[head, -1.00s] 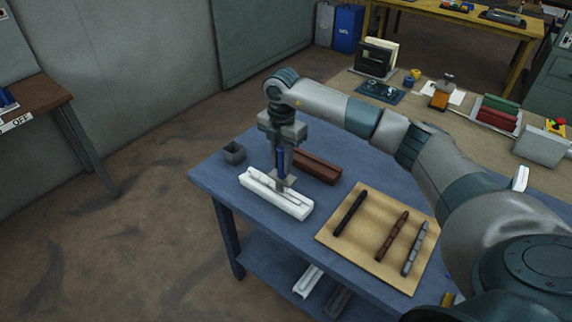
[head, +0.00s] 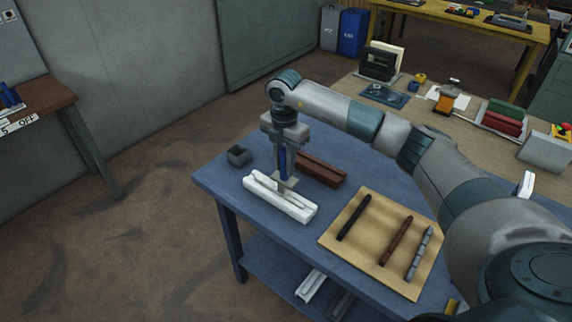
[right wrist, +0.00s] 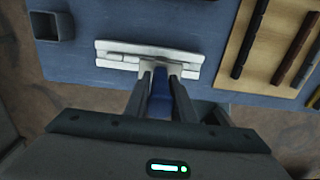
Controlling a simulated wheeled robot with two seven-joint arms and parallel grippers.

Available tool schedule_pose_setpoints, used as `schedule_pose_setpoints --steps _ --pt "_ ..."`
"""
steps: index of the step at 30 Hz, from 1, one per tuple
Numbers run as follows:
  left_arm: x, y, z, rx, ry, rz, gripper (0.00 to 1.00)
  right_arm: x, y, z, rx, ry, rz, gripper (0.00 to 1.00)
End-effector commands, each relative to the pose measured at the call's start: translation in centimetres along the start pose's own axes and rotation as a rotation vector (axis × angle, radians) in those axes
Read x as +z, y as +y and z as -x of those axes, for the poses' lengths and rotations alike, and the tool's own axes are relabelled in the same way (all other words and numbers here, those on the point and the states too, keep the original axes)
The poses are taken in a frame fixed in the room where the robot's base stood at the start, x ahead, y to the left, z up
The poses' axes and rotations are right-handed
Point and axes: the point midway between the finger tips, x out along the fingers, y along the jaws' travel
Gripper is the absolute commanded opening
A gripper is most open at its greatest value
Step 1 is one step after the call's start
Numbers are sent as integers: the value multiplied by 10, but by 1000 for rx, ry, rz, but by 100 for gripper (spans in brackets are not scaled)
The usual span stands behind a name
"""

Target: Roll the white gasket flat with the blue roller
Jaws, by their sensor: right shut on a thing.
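My right gripper (head: 284,176) is shut on the blue roller (head: 283,162), holding it upright. The roller's lower end is at the middle of a white frame piece (head: 298,211) on the blue table; I cannot tell whether it touches. The white gasket seems to lie along the groove of this frame, but it blends with the white and its edges are hard to tell. In the right wrist view the roller (right wrist: 160,104) shows between the fingers, and the white frame (right wrist: 190,64) lies just beyond them. My left gripper is not in view.
A brown frame piece (head: 322,170) lies right behind the white one. A small grey open box (head: 238,156) stands at the table's left corner. A tan board (head: 362,258) with black, brown and grey strips lies to the right. The blue table (head: 225,182) is bare at its left edge.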

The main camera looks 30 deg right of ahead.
Motion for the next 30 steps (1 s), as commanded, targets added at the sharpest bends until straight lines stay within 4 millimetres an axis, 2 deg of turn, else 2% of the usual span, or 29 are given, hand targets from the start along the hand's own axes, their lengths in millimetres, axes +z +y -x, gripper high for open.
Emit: schedule_pose_setpoints --steps 13,30 --pt "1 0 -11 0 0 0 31 0 24 -3 -2 -1 -1 0" --pt "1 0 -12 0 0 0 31 0 27 -3 -3 0 0 0"
